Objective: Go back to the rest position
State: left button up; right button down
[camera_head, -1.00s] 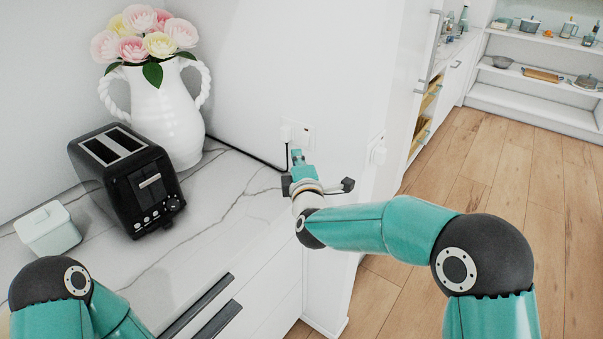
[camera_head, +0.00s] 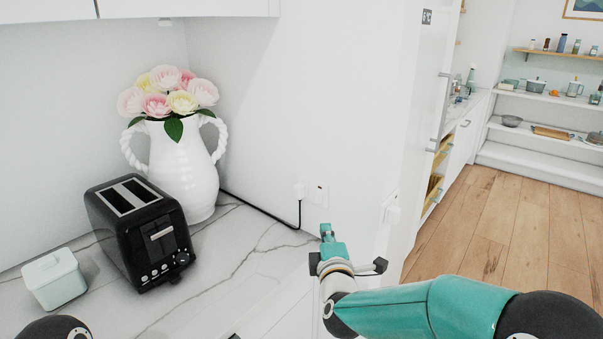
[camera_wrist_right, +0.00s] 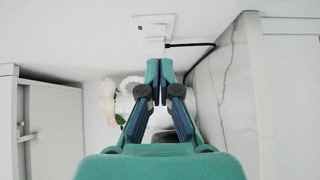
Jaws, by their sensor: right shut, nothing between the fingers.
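My right gripper (camera_head: 327,232) is in front of the white wall near the counter's right end, below and to the right of the wall outlet (camera_head: 317,194). In the right wrist view my right gripper (camera_wrist_right: 159,70) has its fingertips together with nothing between them. A white plug (camera_head: 299,190) sits in the outlet with a black cord running left along the wall. The plug also shows in the right wrist view (camera_wrist_right: 154,47), just beyond the fingertips. Part of my left arm shows at the bottom left; its gripper is out of view.
A black toaster (camera_head: 140,232), a white vase (camera_head: 182,170) with flowers and a pale lidded box (camera_head: 54,280) stand on the marble counter (camera_head: 228,262). Another wall fitting (camera_head: 392,210) is to the right of my gripper. Open wooden floor (camera_head: 490,225) and shelves lie at the right.

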jog(key=s+d+f+g+h, duration=0.15)
jog(key=d+f, duration=0.25)
jog(key=f, duration=0.4)
jog(key=d+f+g, duration=0.2)
jog(key=d+f, duration=0.3)
jog(key=f, duration=0.3)
jog(key=s+d+f+m+g+y, duration=0.1)
jog(key=s+f+m+g, duration=0.1)
jog(key=s+f, duration=0.5)
jog(key=s+d+f+m+g, duration=0.1)
jog(key=s+f+m+g, duration=0.2)
jog(key=f, duration=0.6)
jog(key=s+a+f+m+g+y, duration=0.1)
jog(key=s+a+f+m+g, duration=0.1)
jog(key=s+m, duration=0.3)
jog(key=s+a+f+m+g+y, duration=0.1)
jog(key=s+m, duration=0.4)
jog(key=s, duration=0.6)
jog(key=s+a+f+m+g+y, duration=0.2)
jog(key=s+f+m+g, duration=0.3)
jog(key=s, duration=0.4)
jog(key=shift+a+m, duration=0.3)
jog(key=shift+a, duration=0.1)
